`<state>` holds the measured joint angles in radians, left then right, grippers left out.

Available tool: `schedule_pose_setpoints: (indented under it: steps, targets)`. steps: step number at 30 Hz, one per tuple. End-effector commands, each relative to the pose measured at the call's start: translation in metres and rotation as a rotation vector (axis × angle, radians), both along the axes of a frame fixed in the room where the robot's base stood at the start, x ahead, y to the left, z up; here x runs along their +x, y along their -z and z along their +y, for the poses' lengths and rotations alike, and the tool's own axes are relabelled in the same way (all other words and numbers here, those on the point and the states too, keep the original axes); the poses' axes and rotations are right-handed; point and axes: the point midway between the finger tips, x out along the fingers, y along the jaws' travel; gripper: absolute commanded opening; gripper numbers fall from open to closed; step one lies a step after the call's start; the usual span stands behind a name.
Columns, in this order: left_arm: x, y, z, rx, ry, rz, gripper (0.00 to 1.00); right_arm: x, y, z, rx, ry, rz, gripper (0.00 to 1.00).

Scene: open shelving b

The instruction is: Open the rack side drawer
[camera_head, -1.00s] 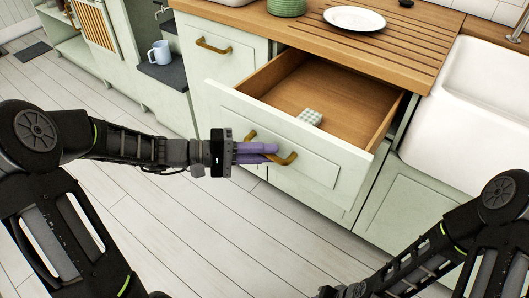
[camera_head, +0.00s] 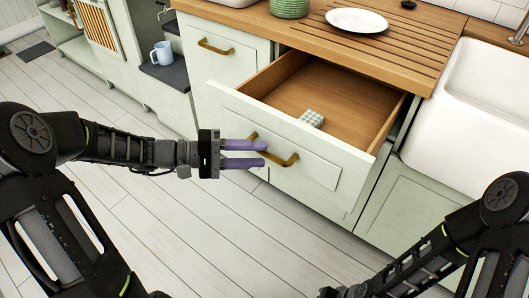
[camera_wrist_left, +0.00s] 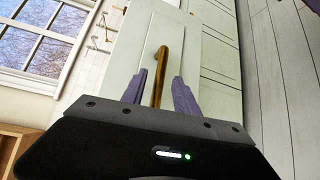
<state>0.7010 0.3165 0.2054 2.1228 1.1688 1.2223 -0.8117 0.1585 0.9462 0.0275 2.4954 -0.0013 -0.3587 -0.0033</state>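The drawer (camera_head: 316,167) under the ribbed wooden counter is pulled out, and its wooden inside shows. A small checked item (camera_head: 311,118) lies in it. Its brass handle (camera_head: 282,160) is on the pale green front. My left gripper (camera_head: 264,153) is at the left end of this handle with its purple fingers apart. In the left wrist view the handle (camera_wrist_left: 158,75) stands between the two open fingers (camera_wrist_left: 165,90), with gaps on both sides. My right arm (camera_head: 440,250) is at the lower right; its gripper end is cut off or too unclear to judge.
A closed drawer front with a brass handle (camera_head: 215,47) is to the left. A white plate (camera_head: 356,20) and a green pot (camera_head: 289,7) stand on the counter (camera_head: 420,60). A white sink (camera_head: 470,100) is at the right. A blue mug (camera_head: 161,53) sits on a dark shelf. The floor is clear.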

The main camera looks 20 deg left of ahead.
Motion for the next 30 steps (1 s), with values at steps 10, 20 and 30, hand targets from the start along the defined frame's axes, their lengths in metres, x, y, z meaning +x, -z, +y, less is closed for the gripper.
schedule_pose_setpoints:
  steps: [10,20,30]
  targets:
    - [-0.017,-0.006,0.042,0.001,-0.001,-0.001,0.36,0.000,-0.003,0.000,0.000,0.000,0.000,0.36]
    - [-0.018,-0.006,0.043,0.000,0.000,-0.001,0.36,0.000,-0.003,0.000,0.000,0.000,0.000,0.36]
    - [-0.021,0.008,0.035,0.021,0.014,0.040,0.36,0.000,-0.003,0.000,0.000,0.000,0.000,0.36]
